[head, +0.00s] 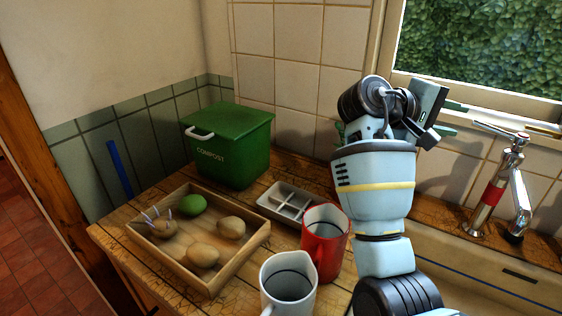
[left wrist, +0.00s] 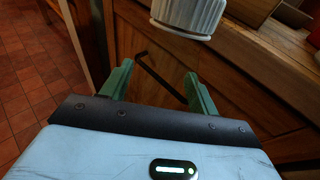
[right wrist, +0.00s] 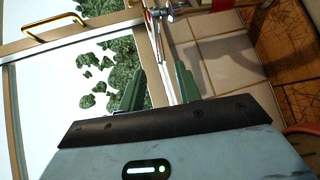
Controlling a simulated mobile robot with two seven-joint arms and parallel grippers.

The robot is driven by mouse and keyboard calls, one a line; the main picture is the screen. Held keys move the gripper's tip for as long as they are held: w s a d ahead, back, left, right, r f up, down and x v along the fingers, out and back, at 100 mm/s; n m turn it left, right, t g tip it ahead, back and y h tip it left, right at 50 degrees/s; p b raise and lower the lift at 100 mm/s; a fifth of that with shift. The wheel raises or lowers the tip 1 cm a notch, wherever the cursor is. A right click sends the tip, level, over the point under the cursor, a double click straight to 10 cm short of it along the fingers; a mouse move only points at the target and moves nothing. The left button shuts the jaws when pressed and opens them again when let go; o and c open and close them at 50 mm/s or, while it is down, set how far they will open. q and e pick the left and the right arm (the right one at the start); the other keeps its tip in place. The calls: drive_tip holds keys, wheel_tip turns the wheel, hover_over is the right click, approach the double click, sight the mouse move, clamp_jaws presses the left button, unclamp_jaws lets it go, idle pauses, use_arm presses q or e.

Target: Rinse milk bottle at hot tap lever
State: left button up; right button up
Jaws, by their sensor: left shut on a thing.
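The chrome tap (head: 520,200) stands at the right of the head view, with a red band on its column and a flat lever (head: 495,131) on top. Part of it shows at the top of the right wrist view (right wrist: 172,14). My right gripper (right wrist: 160,72) is open and empty beside the window; in the head view (head: 436,118) it is left of the lever, apart from it. Only a white ribbed part (left wrist: 188,14) shows; the rest is unclear.
The counter holds a green compost bin (head: 225,150), a wooden tray (head: 165,262) of vegetables, a grey divided tray (head: 262,203), a red mug (head: 322,245) and a white jug (head: 288,300). A black handle (left wrist: 158,80) is on the cabinet front. Open floor lies left.

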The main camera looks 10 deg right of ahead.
sight(482, 126)
drive_tip(key=shift+s+d, duration=0.1)
drive_tip(key=x, duration=1.1)
drive_tip(key=shift+d+f, duration=0.15)
drive_tip(key=shift+d, duration=0.25)
clamp_jaws()
